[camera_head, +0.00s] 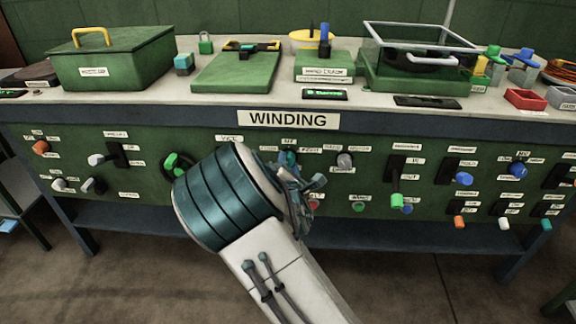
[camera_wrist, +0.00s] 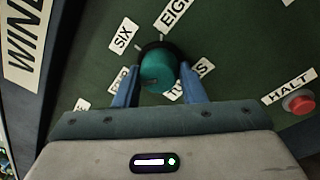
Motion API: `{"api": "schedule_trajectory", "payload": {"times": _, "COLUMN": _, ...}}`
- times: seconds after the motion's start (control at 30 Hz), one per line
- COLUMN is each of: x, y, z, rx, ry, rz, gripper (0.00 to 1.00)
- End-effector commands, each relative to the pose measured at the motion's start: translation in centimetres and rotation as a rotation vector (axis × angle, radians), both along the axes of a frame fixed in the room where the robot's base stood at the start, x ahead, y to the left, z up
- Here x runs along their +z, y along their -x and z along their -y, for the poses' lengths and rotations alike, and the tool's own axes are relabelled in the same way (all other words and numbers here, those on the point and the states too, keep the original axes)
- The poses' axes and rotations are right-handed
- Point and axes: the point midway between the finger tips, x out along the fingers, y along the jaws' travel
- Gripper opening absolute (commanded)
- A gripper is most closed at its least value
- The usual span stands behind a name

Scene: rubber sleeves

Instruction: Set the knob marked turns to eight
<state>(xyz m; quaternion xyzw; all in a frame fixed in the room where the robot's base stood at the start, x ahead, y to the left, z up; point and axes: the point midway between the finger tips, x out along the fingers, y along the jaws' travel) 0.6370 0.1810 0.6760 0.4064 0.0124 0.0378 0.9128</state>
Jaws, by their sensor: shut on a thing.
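The teal turns knob (camera_wrist: 158,72) sits on the green panel in the wrist view, between my gripper's two blue fingers. My gripper (camera_wrist: 159,75) is shut on the knob. A SIX label (camera_wrist: 123,35) lies up and left of the knob, an EIGHT label (camera_wrist: 173,14) lies above it, and the TURNS label (camera_wrist: 188,83) is partly hidden by the right finger. I cannot tell clearly where the knob's pointer stands. In the head view my gripper (camera_head: 290,170) is at the panel below the WINDING sign and hides most of the knob.
A red HALT button (camera_wrist: 299,102) is to the right in the wrist view. Several other knobs and levers line the panel.

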Motion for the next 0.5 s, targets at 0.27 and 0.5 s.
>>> {"api": "schedule_trajectory", "payload": {"times": 0.27, "x": -0.24, "y": -0.01, "z": -0.03, "rx": 0.0, "ry": -0.207, "rz": 0.008, "gripper": 0.14}}
{"api": "schedule_trajectory", "payload": {"times": 0.5, "x": -0.31, "y": -0.01, "z": -0.09, "rx": 0.0, "ry": -0.437, "rz": 0.016, "gripper": 0.14}}
